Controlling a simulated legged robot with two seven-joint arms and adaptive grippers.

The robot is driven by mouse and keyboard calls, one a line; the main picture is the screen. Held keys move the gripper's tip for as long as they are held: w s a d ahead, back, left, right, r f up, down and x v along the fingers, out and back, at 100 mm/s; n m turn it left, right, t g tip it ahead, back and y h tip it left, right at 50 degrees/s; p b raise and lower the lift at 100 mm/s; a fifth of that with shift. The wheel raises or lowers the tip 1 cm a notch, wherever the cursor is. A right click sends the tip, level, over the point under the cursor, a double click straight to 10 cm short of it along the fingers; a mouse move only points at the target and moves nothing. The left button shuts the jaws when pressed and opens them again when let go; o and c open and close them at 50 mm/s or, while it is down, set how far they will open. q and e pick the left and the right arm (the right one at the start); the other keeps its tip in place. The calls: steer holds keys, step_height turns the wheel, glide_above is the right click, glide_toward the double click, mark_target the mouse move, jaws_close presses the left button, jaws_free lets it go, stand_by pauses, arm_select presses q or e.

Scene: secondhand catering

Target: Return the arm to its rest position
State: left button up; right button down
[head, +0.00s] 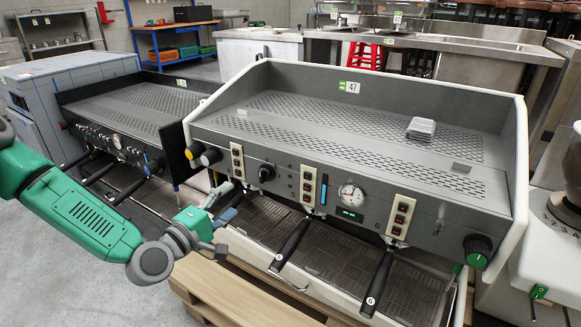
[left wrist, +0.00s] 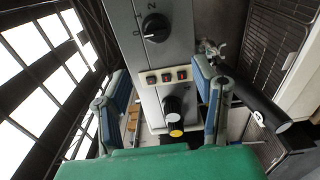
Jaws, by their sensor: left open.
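My left arm (head: 85,215) comes in green from the left edge in the head view. My left gripper (head: 222,216) is at the front left of the coffee machine labelled 47 (head: 330,120), near its left button strip and above the drip grate. In the left wrist view the two blue-lined fingers of the gripper (left wrist: 160,85) stand wide apart with nothing held between them. Beyond them show the button strip (left wrist: 167,76), a yellow-tipped knob (left wrist: 175,128) and a dark-handled portafilter (left wrist: 255,107) beside the right finger. Whether that finger touches the portafilter I cannot tell. My right gripper is not in view.
Two more portafilters (head: 291,243) (head: 378,283) jut from the machine's front. A second coffee machine (head: 130,110) stands to the left. A wooden pallet (head: 215,295) lies below, and a grinder (head: 556,215) stands at right. Open floor (head: 40,280) shows at lower left.

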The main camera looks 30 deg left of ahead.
arm_select(q)
steer(key=s+d+f+m+g+h, duration=0.2)
steer(key=s+d+f+m+g, duration=0.25)
steer(key=d+f, duration=0.25)
steer(key=s+d+f+m+g+h, duration=0.1)
steer(key=s+d+f+m+g, duration=0.35)
steer(key=d+f, duration=0.3)
steer(key=s+f+m+g+y, duration=0.1)
steer(key=s+f+m+g, duration=0.45)
steer(key=s, duration=0.45)
steer(key=s+a+f+m+g+y, duration=0.3)
steer(key=s, duration=0.5)
step_height(320, 180, up, 13)
steer(key=p, duration=1.2)
steer(key=shift+s+a+p, duration=0.25)
steer(key=shift+p, duration=0.1)
